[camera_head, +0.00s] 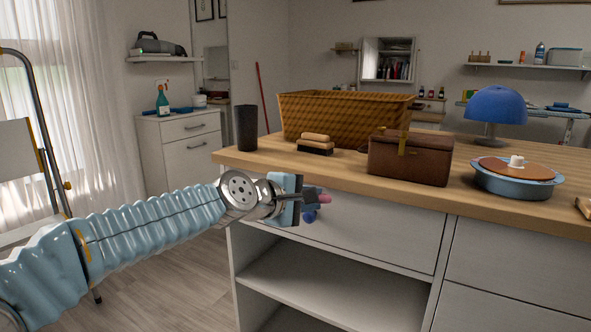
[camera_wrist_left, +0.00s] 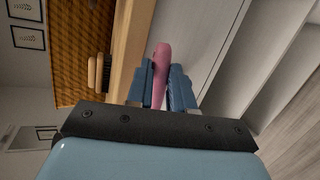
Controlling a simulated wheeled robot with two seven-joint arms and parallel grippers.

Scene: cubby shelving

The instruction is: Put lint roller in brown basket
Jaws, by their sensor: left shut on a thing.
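My left gripper (camera_head: 314,198) is shut on a slim pink object, apparently the lint roller (camera_head: 324,197), in front of the counter's front edge. In the left wrist view the pink lint roller (camera_wrist_left: 160,72) sticks out between the two blue fingers of my left gripper (camera_wrist_left: 162,88). A small dark blue part shows just below the fingers in the head view; I cannot tell whether it belongs to the roller. The woven brown basket (camera_head: 345,118) stands upright on the counter, behind and right of the gripper. Its inside is hidden. My right gripper is not in view.
Below are drawers and an open shelf (camera_head: 330,290).

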